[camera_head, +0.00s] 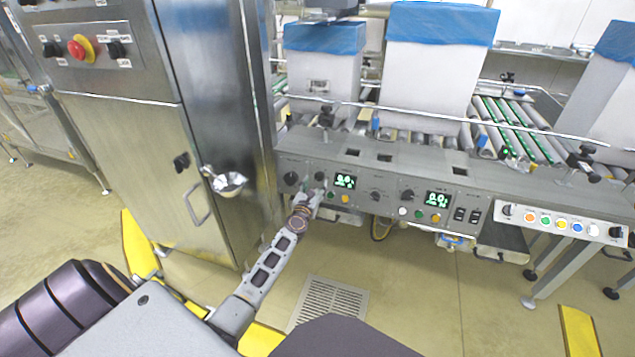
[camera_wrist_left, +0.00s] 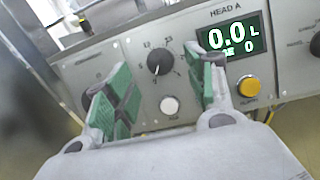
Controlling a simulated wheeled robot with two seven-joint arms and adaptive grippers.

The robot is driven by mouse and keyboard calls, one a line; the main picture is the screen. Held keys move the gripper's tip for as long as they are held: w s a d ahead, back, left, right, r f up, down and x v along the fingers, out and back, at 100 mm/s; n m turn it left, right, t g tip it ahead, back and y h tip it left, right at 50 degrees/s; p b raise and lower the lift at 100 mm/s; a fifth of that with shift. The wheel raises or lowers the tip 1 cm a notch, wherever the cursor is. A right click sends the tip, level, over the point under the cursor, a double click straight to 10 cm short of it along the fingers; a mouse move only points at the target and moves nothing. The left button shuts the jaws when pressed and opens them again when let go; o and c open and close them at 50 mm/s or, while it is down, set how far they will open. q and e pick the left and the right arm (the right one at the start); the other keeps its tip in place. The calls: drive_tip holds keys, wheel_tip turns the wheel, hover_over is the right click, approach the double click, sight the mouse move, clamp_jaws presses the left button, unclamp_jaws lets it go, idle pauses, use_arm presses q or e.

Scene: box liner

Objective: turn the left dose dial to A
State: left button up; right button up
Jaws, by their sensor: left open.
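The left dose dial (camera_wrist_left: 160,62) is a small black knob with printed marks around it, on the grey control panel (camera_wrist_left: 140,45). A pale pointer line shows on it, but I cannot read its setting. In the head view the dial (camera_head: 320,177) sits left of the left green display. My left gripper (camera_head: 308,197) is in front of the panel. In the left wrist view its green-padded fingers (camera_wrist_left: 158,78) are open, one on each side of the dial, with nothing held. I cannot tell how far the fingertips are from the panel. My right gripper is not in view.
A white button (camera_wrist_left: 170,105) lies below the dial. The HEAD A display (camera_wrist_left: 232,42) and a yellow button (camera_wrist_left: 249,88) are to its right. A larger black knob (camera_head: 291,178) is to its left. A steel cabinet (camera_head: 140,150) stands left of the panel.

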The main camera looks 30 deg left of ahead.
sight(319, 177)
use_arm(q)
drive_tip(key=shift+x, duration=0.8)
drive_tip(key=shift+b+x, duration=0.4)
drive_tip(key=shift+x, duration=0.45)
drive_tip(key=shift+w, duration=0.2)
drive_tip(key=shift+w+a, duration=0.1)
drive_tip(key=shift+w, duration=0.05)
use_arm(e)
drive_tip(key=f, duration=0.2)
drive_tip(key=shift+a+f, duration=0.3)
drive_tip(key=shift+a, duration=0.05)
use_arm(q)
drive_tip(key=shift+c, duration=0.5)
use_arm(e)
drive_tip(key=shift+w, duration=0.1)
use_arm(q)
drive_tip(key=c, duration=0.9)
